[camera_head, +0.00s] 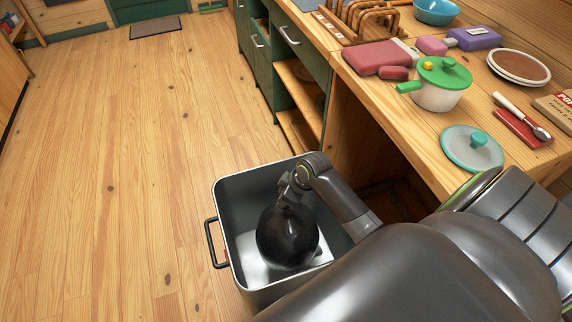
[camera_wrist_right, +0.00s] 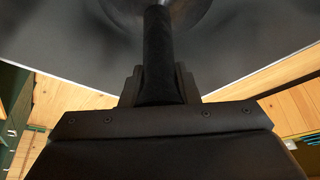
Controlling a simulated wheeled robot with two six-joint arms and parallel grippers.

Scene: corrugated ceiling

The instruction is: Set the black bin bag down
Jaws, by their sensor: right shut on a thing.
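The black bin bag (camera_head: 287,238) is a round, shiny dark bundle in the head view. It shows within the opening of an open grey metal bin (camera_head: 236,196). I cannot tell whether it touches the bin's floor. My right gripper (camera_head: 289,186) reaches over the bin from the right and is shut on the top of the bag. In the right wrist view the bag's narrow black neck (camera_wrist_right: 158,45) runs between the jaws of my right gripper (camera_wrist_right: 158,90). My left gripper is in neither view.
The bin stands on the wooden floor (camera_head: 120,200), which is clear to the left. A wooden counter (camera_head: 420,130) on the right carries a green-lidded pot (camera_head: 438,92), a teal lid (camera_head: 470,150) and other kitchen items. Green drawers (camera_head: 303,50) stand behind the bin.

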